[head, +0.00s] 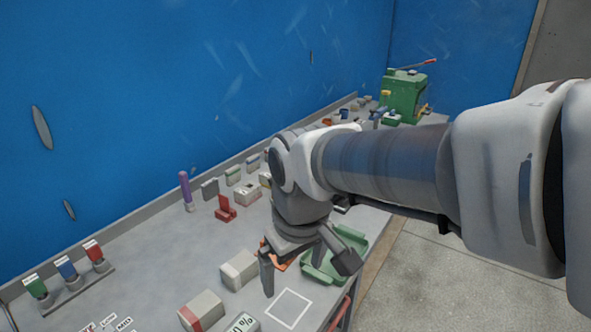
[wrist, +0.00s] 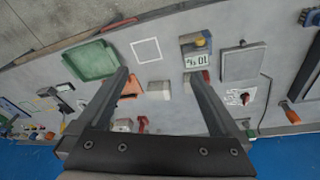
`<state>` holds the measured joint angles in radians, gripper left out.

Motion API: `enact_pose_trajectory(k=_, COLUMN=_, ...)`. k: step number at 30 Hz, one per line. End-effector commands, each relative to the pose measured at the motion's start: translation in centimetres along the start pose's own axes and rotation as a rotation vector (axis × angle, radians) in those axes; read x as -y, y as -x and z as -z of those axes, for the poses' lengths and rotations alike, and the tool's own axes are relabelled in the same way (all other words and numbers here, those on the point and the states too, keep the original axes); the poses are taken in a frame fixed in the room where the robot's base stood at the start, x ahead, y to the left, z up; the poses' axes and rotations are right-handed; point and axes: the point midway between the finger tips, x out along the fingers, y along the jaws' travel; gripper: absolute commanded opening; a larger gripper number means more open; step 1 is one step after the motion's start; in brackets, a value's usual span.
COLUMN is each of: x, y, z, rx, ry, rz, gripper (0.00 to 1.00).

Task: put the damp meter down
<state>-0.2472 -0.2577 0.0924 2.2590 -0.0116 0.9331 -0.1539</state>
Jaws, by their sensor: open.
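A small white face reading "10 %" (wrist: 197,61), which I take to be the damp meter, shows in the wrist view against a grey block with a yellow and blue top (wrist: 194,40). In the head view the "10 %" face (head: 243,323) is cut by the bottom edge. A white square outline (head: 290,308) is marked on the bench beside it; it is empty in the wrist view (wrist: 146,50). My gripper (head: 308,273) is open above the bench, its fingers apart and nothing between them touching. It also shows in the wrist view (wrist: 166,80).
A beige block (head: 240,268) and a red-striped block (head: 201,311) stand near my gripper. A green tray (head: 346,250) and an orange item (head: 275,255) lie close by. Coloured-top holders (head: 66,270) stand at left. A green machine (head: 404,97) stands at the far end.

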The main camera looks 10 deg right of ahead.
Motion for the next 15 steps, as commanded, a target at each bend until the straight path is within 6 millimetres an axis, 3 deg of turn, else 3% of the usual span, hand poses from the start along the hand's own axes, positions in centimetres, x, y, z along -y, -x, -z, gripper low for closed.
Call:
enact_pose_trajectory(k=6, x=-3.6, y=3.1, z=-4.3, rx=-0.121, ry=-0.224, rz=-0.055, gripper=1.00)
enact_pose_trajectory(k=15, x=-5.7, y=5.0, z=-9.1, rx=-0.248, ry=-0.447, rz=-0.100, gripper=1.00)
